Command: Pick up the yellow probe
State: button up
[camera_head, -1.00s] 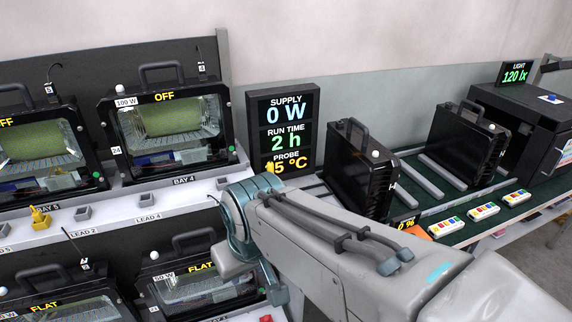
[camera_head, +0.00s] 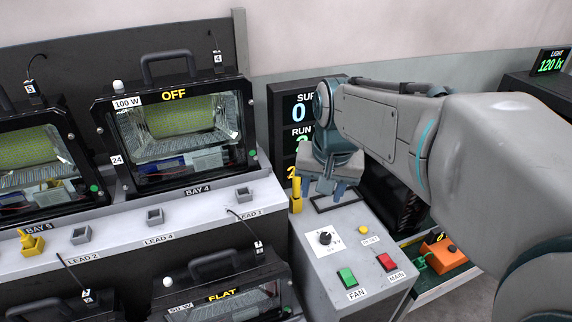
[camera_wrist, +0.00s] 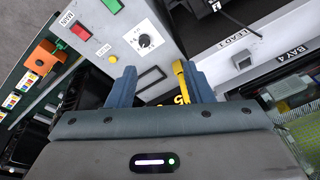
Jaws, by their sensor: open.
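The yellow probe (camera_head: 296,196) is a slim upright stick at the left back edge of the grey control box, in front of the display. In the wrist view the probe (camera_wrist: 180,72) shows just inside the right-hand finger. My gripper (camera_head: 331,188) is open above the back of the control box, to the right of the probe in the head view. In the wrist view its two blue fingers (camera_wrist: 160,80) stand apart with a dark rectangular frame between them. I cannot tell whether the finger touches the probe. The probe's lower end is partly hidden in the wrist view.
The control box (camera_head: 325,270) carries a knob, a yellow button, a green FAN switch and a red MAIN switch. The display (camera_head: 283,115) stands close behind my gripper. Floodlight housings (camera_head: 175,130) stand left. A yellow plug (camera_head: 32,243) sits on the left ledge.

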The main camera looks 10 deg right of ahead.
jog(key=w+m+g, duration=0.1)
jog(key=w+m, duration=0.4)
jog(key=w, duration=0.8)
jog(key=m+g+b, duration=0.1)
jog(key=m+b, duration=0.1)
jog(key=m, duration=0.2)
send_over(296, 180)
jog(key=f, duration=0.4)
jog(key=shift+w+d, duration=0.1)
jog(key=shift+w, duration=0.15)
jog(key=shift+w+f, duration=0.2)
jog(key=shift+f, duration=0.45)
notch_tip(296, 180, down, 7)
jog(key=shift+f+p, duration=0.1)
jog(key=shift+p, duration=0.4)
jog(key=shift+d+f+p, duration=0.1)
jog(key=shift+f+p, duration=0.65)
jog(key=shift+f, duration=2.05)
grip_shut()
